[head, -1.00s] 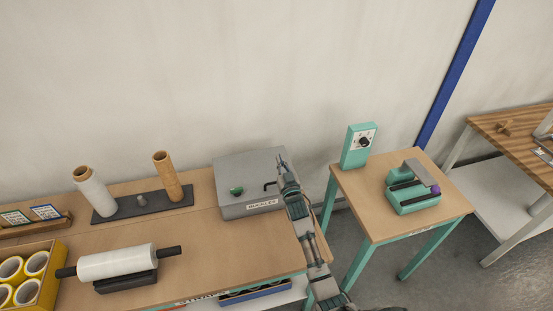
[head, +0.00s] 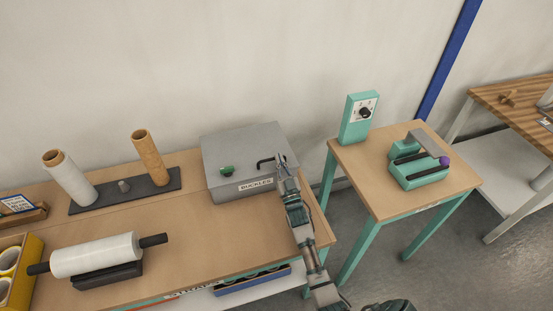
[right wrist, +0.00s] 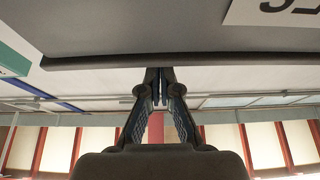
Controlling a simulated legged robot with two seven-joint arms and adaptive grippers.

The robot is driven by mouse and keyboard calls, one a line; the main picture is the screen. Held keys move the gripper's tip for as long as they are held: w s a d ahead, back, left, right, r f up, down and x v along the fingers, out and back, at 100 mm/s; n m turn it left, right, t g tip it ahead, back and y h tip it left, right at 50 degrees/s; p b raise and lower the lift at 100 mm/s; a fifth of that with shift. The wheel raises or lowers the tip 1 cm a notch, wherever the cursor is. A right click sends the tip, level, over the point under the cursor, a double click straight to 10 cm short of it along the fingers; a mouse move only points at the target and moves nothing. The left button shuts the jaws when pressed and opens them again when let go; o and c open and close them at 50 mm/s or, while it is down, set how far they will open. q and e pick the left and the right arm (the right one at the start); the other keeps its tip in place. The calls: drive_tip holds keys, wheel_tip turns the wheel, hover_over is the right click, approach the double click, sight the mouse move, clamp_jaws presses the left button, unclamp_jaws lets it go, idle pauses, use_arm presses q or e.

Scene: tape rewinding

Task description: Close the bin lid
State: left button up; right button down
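The grey bin (head: 228,195) with a "BUCKLES" label stands at the right end of the workbench. In the right wrist view the fingers (right wrist: 160,72) are nearly together, with nothing visible held, close to the bin's dark edge (right wrist: 230,57). My left gripper is out of view.
A film roll (head: 95,255) on a dark stand and two upright rolls (head: 150,157) on a dark base stand left on the workbench (head: 190,225). A small side table (head: 375,180) with a teal device (head: 415,172) is right, beyond a gap. The bench before the bin is clear.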

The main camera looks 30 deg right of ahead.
drive_tip(key=shift+s+d+f, duration=0.1)
drive_tip(key=shift+d+f, duration=0.1)
drive_tip(key=shift+f, duration=0.35)
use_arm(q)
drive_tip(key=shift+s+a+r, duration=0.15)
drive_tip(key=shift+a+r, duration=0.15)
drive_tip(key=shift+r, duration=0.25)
use_arm(e)
drive_tip(key=shift+a+f, duration=0.15)
drive_tip(key=shift+a, duration=0.25)
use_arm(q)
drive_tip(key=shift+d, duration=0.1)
use_arm(e)
drive_tip(key=shift+s, duration=0.1)
drive_tip(key=shift+s+f, duration=0.15)
drive_tip(key=shift+s, duration=0.05)
drive_tip(key=s+a, duration=0.3)
drive_tip(key=s, duration=0.9)
drive_tip(key=shift+s+r, duration=0.15)
drive_tip(key=shift+r, duration=0.25)
